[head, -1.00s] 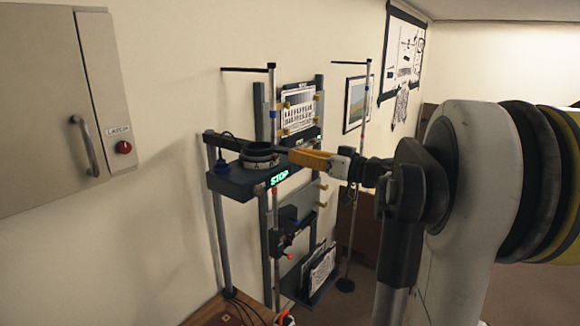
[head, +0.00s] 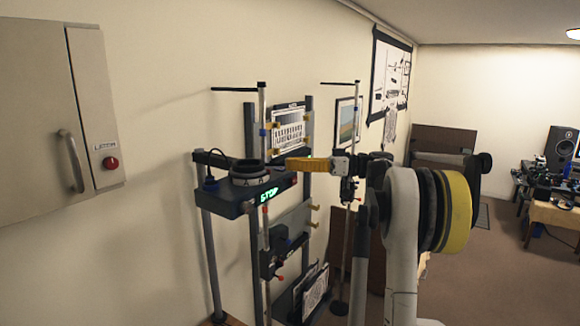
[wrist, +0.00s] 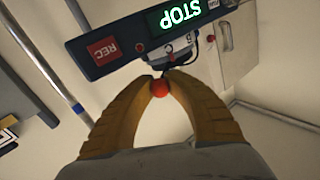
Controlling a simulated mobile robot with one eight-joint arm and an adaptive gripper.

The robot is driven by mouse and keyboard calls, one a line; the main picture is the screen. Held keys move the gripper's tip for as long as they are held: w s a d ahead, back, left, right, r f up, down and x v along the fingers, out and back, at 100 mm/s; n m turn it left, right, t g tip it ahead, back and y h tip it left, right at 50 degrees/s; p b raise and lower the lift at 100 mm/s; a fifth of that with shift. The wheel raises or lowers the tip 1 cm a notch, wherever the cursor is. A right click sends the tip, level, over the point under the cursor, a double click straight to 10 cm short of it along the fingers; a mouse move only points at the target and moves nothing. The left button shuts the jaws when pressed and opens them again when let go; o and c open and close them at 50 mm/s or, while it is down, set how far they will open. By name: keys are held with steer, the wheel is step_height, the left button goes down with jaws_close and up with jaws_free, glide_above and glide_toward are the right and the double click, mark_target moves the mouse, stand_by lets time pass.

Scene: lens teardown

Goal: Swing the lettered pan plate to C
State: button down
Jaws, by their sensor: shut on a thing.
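The letters are too small to read surely. In the wrist view its lettered edge (wrist: 179,46) shows behind my fingertips, partly cut off by the box. My gripper (head: 289,164) reaches in from the right at the ring's height. In the wrist view my yellow fingers (wrist: 160,84) are closed around a small red ball knob (wrist: 160,89), close to the plate; its link to the plate is unclear.
The box stands on a metal post rack (head: 251,125) by the wall, with thin upright rods close by. A wall cabinet (head: 45,120) is at left. Below, a small stand (head: 285,245) and leaning cards (head: 314,292) sit. Open floor lies to the right.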

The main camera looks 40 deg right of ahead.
steer(key=shift+d, duration=0.1)
steer(key=c, duration=1.7)
jaws_free()
steer(key=o, duration=0.5)
steer(key=shift+s+d, duration=0.1)
steer(key=shift+s, duration=0.05)
steer(key=shift+c, duration=0.2)
steer(key=shift+s+d, duration=0.1)
steer(key=v, duration=1.1)
steer(key=shift+s+d, duration=0.25)
steer(key=shift+s, duration=0.05)
steer(key=shift+r, duration=0.1)
